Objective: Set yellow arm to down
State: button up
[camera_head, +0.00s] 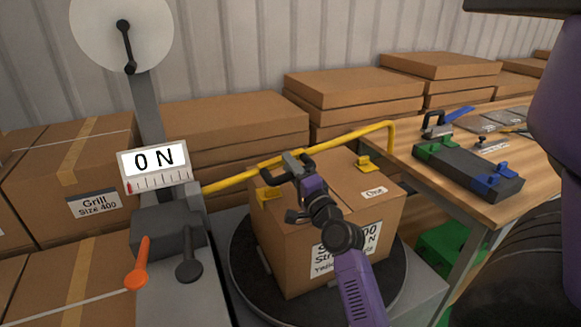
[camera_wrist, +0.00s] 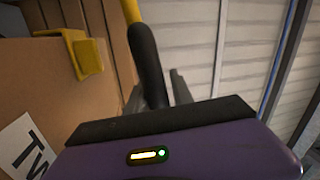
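The yellow arm (camera_head: 235,180) is a long bent bar. It reaches from the grey machine at left across the top of a cardboard box to a bend at the right, in the head view. Its black grip section (camera_wrist: 147,62) shows in the wrist view, with yellow bar beyond it. My gripper (camera_head: 283,171) is at the bar above the box. In the wrist view its two fingers (camera_wrist: 160,92) stand on either side of the black grip and appear shut on it. The exact contact is partly hidden by the gripper body.
The box (camera_head: 290,262) with yellow clips stands on a dark turntable (camera_head: 243,262). The machine has a dial reading "0 N" (camera_head: 153,166), an orange lever (camera_head: 138,265) and a dark lever (camera_head: 188,258). A wooden bench (camera_head: 450,187) is at right; stacked boxes (camera_head: 240,130) stand behind.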

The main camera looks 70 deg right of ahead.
jog(key=shift+s+a+f, duration=0.3)
jog(key=shift+f, duration=0.1)
jog(key=v, duration=0.6)
jog(key=shift+s+a+r+b, duration=0.2)
jog(key=shift+s+a+b, duration=0.1)
jog(key=shift+b, duration=0.1)
